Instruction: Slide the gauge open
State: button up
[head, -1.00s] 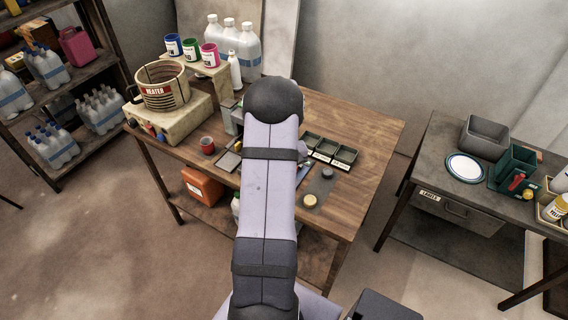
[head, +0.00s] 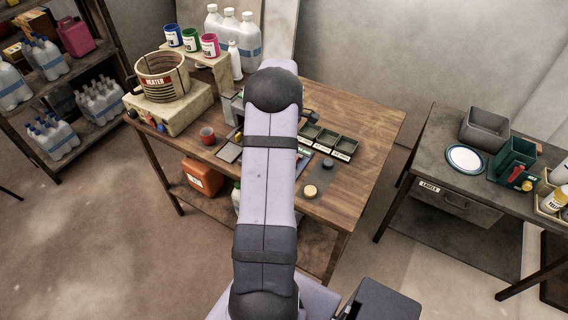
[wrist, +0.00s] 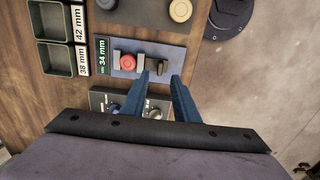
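The gauge (wrist: 111,65) shows in the wrist view as a blue-grey plate with a "34 mm" display (wrist: 102,56). A red disc (wrist: 129,62) sits on it beside an upright grey jaw (wrist: 141,62). A small dark upright tab (wrist: 163,67) stands further right on the plate. My gripper (wrist: 161,76) is open, its two blue fingers pointing at the plate, with the tab between or just beyond the fingertips. I cannot tell whether either finger touches it. In the head view my arm hides the gripper and most of the gauge.
Open trays labelled 38 mm (wrist: 54,60) and 42 mm (wrist: 50,20) stand beside the gauge. A dark mat with a yellow disc (wrist: 180,10) lies beyond it. A box with knobs (wrist: 100,102) is under my fingers. The heater (head: 163,78) stands at the table's left.

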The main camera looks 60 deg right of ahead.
jog(key=shift+f+p, duration=1)
jog(key=shift+f, duration=1.95)
grip_shut()
